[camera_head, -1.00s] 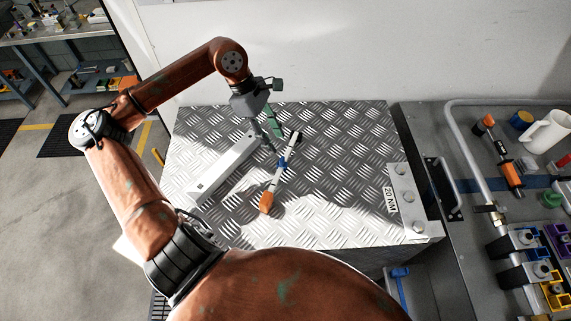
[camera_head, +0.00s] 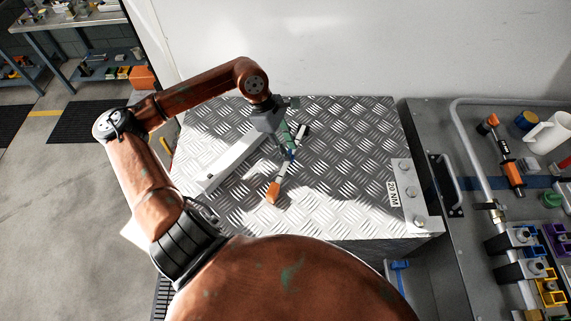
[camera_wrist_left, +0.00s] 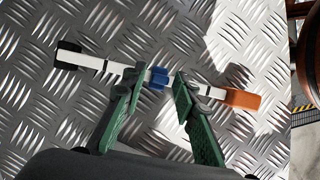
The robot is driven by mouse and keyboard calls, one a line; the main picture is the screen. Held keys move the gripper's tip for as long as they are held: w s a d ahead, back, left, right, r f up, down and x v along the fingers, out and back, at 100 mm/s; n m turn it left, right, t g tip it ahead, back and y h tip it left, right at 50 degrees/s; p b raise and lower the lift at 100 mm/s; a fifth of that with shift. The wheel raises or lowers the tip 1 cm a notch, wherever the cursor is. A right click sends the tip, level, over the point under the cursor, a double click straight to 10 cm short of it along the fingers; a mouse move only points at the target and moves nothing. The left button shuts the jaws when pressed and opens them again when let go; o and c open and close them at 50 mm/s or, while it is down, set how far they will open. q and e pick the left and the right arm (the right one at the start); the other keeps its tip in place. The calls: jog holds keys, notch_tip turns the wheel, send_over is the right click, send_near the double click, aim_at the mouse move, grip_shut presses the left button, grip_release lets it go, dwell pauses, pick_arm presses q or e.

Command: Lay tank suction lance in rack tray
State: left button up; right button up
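The suction lance appears to be a thin white rod with a black tip, a blue collar and an orange end (camera_head: 273,193). It lies on the diamond-plate top (camera_head: 345,185); its orange end also shows in the left wrist view (camera_wrist_left: 240,98). My left gripper (camera_head: 287,151) is over the lance's middle. In the left wrist view its green fingers (camera_wrist_left: 160,78) are open on either side of the blue collar, with gaps; I cannot tell their height above it. My right gripper is not in view. I cannot identify the rack tray with certainty.
A long pale bar or channel (camera_head: 234,163) lies left of the lance. A plate marked "20 NM" (camera_head: 394,194) is at the right edge. An orange-black tool (camera_head: 511,174), a white jug (camera_head: 549,132) and coloured fittings stand on the right bench. The front of the plate is clear.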

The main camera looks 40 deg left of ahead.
pick_arm(q)
grip_shut()
jog(key=shift+r, duration=0.2)
dwell(0.6)
